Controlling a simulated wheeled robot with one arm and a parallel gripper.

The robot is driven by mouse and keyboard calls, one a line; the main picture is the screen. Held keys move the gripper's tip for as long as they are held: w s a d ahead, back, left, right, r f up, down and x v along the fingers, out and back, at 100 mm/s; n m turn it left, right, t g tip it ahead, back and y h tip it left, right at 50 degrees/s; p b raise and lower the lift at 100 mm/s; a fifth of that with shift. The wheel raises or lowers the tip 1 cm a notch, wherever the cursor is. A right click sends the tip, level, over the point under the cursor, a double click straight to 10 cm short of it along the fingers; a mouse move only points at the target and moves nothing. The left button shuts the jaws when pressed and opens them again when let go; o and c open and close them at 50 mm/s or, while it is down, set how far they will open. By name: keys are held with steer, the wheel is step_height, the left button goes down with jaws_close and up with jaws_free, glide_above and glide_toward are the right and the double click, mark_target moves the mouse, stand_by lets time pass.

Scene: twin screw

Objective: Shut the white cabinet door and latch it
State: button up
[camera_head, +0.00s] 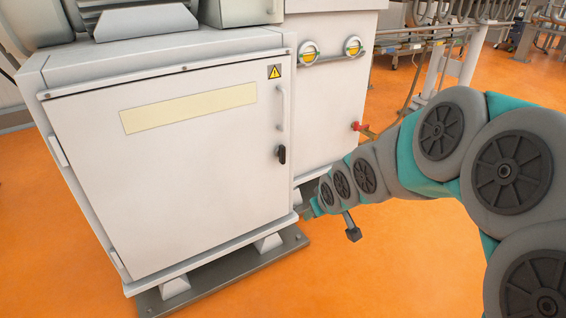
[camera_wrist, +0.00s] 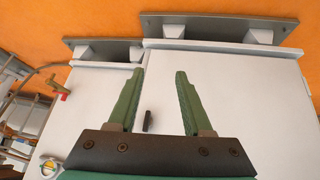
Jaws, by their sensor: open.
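The white cabinet door (camera_head: 190,180) stands at the left of the head view, with a pale yellow label strip. It looks closed or nearly closed; I cannot tell whether it is flush with its frame. A black latch handle (camera_head: 282,154) points downward near its right edge, below a white grab handle (camera_head: 283,105). My gripper (camera_wrist: 158,72) is open and empty in the wrist view, in front of the white panels. The latch handle (camera_wrist: 148,121) shows between the finger bases there, apart from both fingers. In the head view my gripper is mostly hidden at the arm's end.
The cabinet stands on a grey base plate (camera_head: 225,276) over orange floor. A second white unit (camera_head: 328,105) with two round gauges adjoins it at the right. A red valve (camera_head: 357,126) sticks out from that unit. Pipes fill the back right. Open floor lies in front.

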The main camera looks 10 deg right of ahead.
steer(key=w+f+n+t+y+b, duration=0.1)
steer(key=w+f+t+y+b, duration=0.25)
steer(key=w, duration=0.85)
steer(key=t+y+b, duration=0.3)
steer(key=t+b, duration=0.1)
steer(key=t, duration=0.3)
glide_toward(284, 155)
steer(key=w, duration=0.2)
steer(key=shift+n+g+h, duration=0.25)
steer(key=shift+n, duration=0.05)
steer(key=shift+a+r+x, duration=0.1)
steer(key=shift+x, duration=1)
steer(key=shift+a+r+x, duration=0.1)
steer(key=shift+a+x, duration=0.05)
steer(key=shift+x, duration=1)
steer(key=shift+a+r+x, duration=0.1)
steer(key=shift+r+x, duration=0.05)
steer(key=shift+x, duration=0.95)
steer(key=shift+s, duration=0.15)
steer(key=shift+c, duration=0.3)
jaws_close()
